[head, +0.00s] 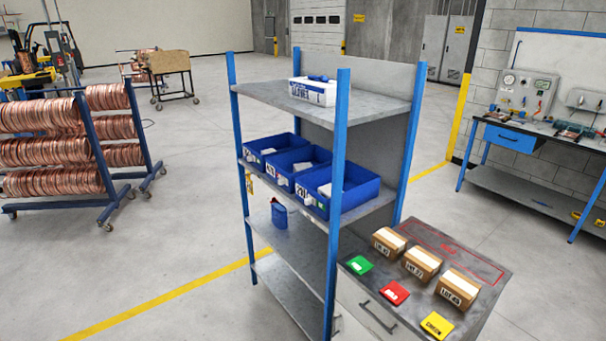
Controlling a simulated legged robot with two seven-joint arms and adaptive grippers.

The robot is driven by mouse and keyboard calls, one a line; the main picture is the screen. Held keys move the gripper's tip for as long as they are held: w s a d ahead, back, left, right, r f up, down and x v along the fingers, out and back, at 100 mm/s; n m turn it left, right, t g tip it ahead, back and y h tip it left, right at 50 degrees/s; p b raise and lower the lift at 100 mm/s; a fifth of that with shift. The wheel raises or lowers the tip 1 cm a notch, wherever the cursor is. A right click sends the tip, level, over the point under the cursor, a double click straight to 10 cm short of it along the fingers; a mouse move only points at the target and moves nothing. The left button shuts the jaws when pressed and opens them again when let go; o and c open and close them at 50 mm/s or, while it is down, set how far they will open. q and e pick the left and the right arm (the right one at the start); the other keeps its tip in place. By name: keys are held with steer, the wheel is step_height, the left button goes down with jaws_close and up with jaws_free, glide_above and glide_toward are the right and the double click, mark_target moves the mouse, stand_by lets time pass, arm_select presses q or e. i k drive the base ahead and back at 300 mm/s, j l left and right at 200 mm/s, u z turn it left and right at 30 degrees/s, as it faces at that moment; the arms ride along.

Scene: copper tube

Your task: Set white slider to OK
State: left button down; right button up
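I cannot pick out a white slider or a marking that reads OK for certain. Small white pieces show on a green card (359,265) and a red card (395,292) on the grey cabinet top at the lower right. A yellow card (437,325) lies in line with them, with dark lettering. White tags also show on the fronts of the blue bins (360,200) on the shelf rack. These are too small to tell whether any is a slider. Neither of my grippers is in view.
The blue-post rack (342,150) stands in the middle, with a white box (313,92) on top and a blue container (279,214) lower down. Labelled cartons (422,263) stand on the cabinet. Copper coil racks (70,150) are left, a workbench (540,140) right.

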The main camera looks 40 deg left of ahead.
mark_target(283, 180)
steer(key=u, duration=1.35)
